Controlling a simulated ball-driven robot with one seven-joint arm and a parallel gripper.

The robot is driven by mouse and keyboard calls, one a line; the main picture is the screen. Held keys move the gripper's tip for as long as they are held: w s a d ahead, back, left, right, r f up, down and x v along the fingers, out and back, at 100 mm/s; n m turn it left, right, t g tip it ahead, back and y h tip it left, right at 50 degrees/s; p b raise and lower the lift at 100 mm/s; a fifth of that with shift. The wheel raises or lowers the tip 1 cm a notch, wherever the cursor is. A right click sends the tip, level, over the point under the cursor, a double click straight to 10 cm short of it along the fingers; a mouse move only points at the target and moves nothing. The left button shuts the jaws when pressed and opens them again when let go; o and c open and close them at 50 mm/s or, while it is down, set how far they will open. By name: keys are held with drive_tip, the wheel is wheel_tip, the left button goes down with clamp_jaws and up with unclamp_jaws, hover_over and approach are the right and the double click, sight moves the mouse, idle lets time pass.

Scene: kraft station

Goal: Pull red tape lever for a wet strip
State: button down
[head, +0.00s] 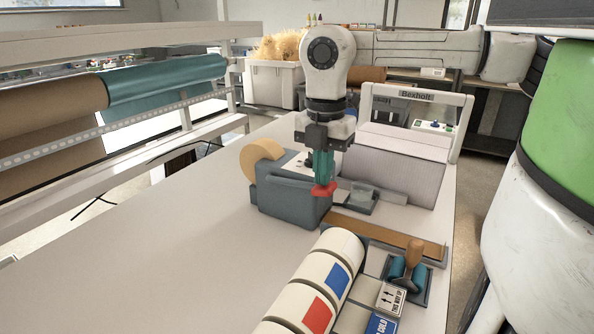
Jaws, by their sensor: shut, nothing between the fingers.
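The grey tape dispenser (283,207) stands on the white table, with a tan tape roll (261,156) at its left rear. The red lever grip (325,190) sits at its right front side. My gripper (323,181) points straight down with its teal fingers shut and nothing between them. The fingertips are directly over the red grip in the picture. I cannot tell whether they touch it. The fingers hide part of the dispenser and lever. No tape strip is clearly visible.
Label rolls (325,270) lie at the front right, beside a roller with a wooden handle (414,253). A Bexholt machine (408,140) stands behind the dispenser. A rack with brown and teal rolls (165,82) is at left. The table's left front is clear.

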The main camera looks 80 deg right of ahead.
drive_tip(key=shift+r+p, duration=1.4)
drive_tip(key=shift+r, duration=1.75)
